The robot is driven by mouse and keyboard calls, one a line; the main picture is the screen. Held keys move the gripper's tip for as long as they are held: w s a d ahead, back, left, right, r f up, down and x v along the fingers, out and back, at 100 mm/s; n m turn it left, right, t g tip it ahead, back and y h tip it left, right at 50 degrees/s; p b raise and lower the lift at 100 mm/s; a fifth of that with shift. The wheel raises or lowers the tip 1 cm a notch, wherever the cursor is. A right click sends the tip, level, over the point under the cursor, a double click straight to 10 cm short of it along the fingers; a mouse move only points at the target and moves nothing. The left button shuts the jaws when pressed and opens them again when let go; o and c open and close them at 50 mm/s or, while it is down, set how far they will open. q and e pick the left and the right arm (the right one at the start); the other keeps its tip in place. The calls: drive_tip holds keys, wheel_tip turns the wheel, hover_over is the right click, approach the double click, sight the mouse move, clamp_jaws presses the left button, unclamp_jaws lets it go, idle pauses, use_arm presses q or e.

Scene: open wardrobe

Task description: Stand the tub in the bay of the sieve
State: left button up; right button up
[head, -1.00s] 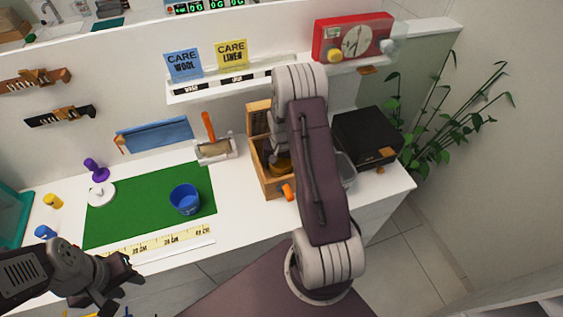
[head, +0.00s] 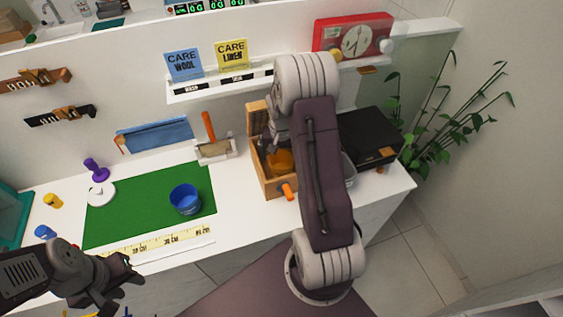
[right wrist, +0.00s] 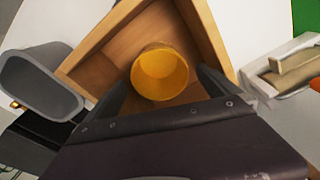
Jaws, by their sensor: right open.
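A yellow-orange tub (head: 281,162) stands in an open wooden box (head: 267,187). In the right wrist view the tub (right wrist: 161,74) sits inside the box walls (right wrist: 92,62), with its open mouth toward the camera. My right gripper (right wrist: 162,88) is open, its dark fingers spread to either side of the tub's near end; I see no contact. In the head view my right arm hides part of the box. I cannot make out a sieve. My left gripper (head: 128,275) is at the lower left, away from the box; its jaw state is unclear.
A blue cup (head: 185,199) stands on a green mat (head: 130,213). A grey container (head: 349,171) and a black case (head: 370,138) are right of the box. A shelf (head: 220,84) hangs behind.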

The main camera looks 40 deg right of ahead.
wheel_tip(320, 180, up, 6)
drive_tip(key=s+a+n+y, duration=0.1)
drive_tip(key=s+a+n, duration=0.6)
drive_tip(key=s+a, duration=0.6)
drive_tip(key=a, duration=0.5)
drive_tip(key=shift+s+r+n, duration=0.3)
drive_tip(key=shift+s, duration=0.05)
